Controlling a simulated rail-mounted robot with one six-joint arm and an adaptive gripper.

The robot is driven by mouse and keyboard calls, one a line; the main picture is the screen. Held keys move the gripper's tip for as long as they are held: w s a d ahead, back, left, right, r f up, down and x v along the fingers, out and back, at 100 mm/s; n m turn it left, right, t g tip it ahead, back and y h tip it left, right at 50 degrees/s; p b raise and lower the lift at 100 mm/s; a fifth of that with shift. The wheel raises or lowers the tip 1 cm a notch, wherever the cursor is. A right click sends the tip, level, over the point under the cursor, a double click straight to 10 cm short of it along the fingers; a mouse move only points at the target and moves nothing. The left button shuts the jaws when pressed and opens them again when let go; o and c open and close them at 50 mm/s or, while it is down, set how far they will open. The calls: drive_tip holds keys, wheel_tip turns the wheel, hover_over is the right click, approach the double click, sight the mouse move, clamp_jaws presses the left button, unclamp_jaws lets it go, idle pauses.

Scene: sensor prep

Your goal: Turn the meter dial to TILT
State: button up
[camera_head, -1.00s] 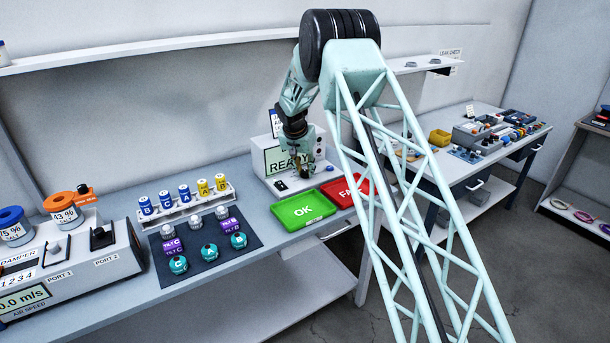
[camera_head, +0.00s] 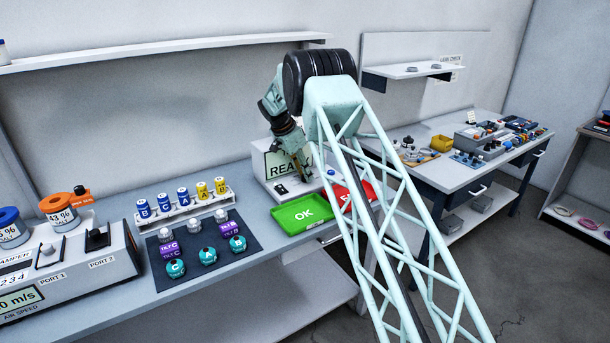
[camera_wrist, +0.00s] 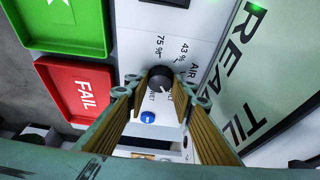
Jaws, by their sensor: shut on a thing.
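The meter (camera_head: 262,179) is a white box on the bench, with a pale green screen (camera_head: 270,163) that is partly hidden by my gripper in the head view. In the wrist view the screen (camera_wrist: 262,62) shows "REA" and "TIL", both cut off. The black meter dial (camera_wrist: 160,76) sits between my fingertips in the wrist view, with labels including 43 % and 75 % around it. My gripper (camera_wrist: 160,90) is shut on the dial. It also shows in the head view (camera_head: 304,173), tilted. The dial's pointer direction cannot be read clearly.
A green OK tray (camera_head: 303,214) and a red FAIL tray (camera_head: 352,197) lie in front of the meter. A blue button (camera_wrist: 148,117) is close to the dial. A dark mat (camera_head: 158,252) with sensors and a rack of labelled bottles (camera_head: 184,207) stand to the left.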

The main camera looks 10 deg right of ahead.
drive_tip(key=shift+m, duration=0.4)
drive_tip(key=o, duration=0.8)
drive_tip(key=shift+o, duration=0.2)
drive_tip(key=v, duration=1.2)
drive_tip(key=shift+w, duration=0.15)
